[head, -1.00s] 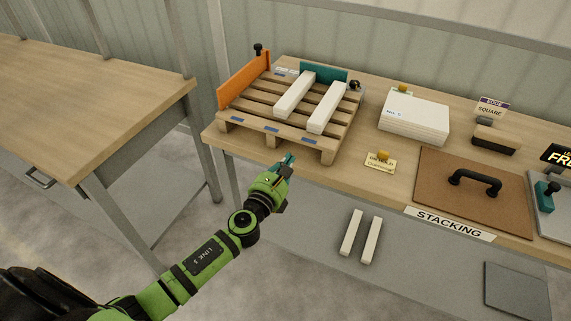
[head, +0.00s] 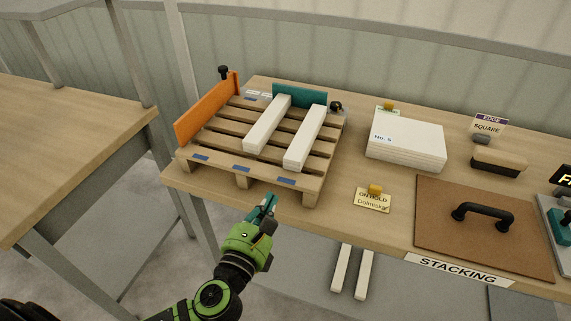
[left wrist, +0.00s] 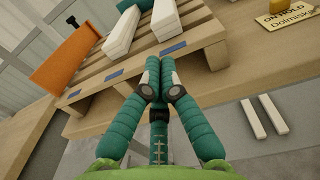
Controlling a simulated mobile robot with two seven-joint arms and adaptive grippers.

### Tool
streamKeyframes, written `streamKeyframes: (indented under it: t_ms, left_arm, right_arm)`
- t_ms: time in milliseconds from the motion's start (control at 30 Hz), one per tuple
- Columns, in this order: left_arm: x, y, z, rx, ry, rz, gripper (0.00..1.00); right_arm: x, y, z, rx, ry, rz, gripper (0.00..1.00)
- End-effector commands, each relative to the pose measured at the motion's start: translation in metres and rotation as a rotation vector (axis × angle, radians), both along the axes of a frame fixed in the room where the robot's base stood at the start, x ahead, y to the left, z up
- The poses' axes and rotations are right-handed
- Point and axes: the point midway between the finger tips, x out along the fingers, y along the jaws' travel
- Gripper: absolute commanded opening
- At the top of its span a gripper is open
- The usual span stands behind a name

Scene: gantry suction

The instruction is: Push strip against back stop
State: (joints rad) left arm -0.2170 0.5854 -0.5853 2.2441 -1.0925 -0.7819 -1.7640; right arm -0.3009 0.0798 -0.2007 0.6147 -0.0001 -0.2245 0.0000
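Two white strips lie side by side on the wooden pallet (head: 222,165), the left strip (head: 268,123) and the right strip (head: 306,138). A teal back stop (head: 300,95) stands at the pallet's far edge. The left strip's far end looks close to it; I cannot tell if either strip touches. My left gripper (head: 263,206) is in front of the pallet's near edge, apart from the strips. In the left wrist view its teal fingers (left wrist: 153,70) are together and empty, pointing at the pallet front. The left strip (left wrist: 123,30) and right strip (left wrist: 166,17) lie ahead. My right gripper is out of view.
An orange board (head: 207,107) borders the pallet's left side. To the right are a white stack (head: 405,145), an "ON HOLD" sign (head: 372,201), and a brown board with a black handle (head: 483,226). Two white bars (head: 352,270) show below the bench's front edge.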

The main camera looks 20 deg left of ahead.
Motion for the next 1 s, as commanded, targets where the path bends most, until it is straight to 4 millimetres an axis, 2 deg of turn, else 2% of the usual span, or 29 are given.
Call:
streamKeyframes:
  t_ms: [33, 67, 167, 300, 400, 500, 667, 1000]
  left_arm:
    - [0.012, 0.0, 0.004, 0.0, -0.004, 0.001, 0.0]
    - [0.019, 0.0, 0.005, 0.001, -0.005, 0.001, 0.0]
    - [0.042, -0.001, 0.004, 0.0, -0.004, 0.001, 0.0]
    - [0.07, -0.001, 0.004, -0.001, -0.004, 0.001, 0.0]
    - [0.086, -0.001, 0.003, -0.001, -0.002, 0.001, 0.0]
    - [0.097, -0.002, 0.002, -0.001, -0.001, 0.0, 0.0]
    - [0.106, -0.002, 0.001, -0.001, 0.0, -0.001, 0.0]
    - [0.108, -0.002, 0.001, -0.001, -0.001, -0.001, 0.0]
  right_arm:
    - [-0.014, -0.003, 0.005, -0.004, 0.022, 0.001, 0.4]
    - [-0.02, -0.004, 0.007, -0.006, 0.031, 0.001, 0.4]
    - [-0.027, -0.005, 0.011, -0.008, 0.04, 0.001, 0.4]
    - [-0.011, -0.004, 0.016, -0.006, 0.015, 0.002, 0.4]
    - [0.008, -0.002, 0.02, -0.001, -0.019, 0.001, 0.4]
    - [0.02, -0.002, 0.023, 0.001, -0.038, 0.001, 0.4]
    - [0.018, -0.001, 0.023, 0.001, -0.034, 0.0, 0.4]
    - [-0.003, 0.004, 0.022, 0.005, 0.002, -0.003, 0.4]
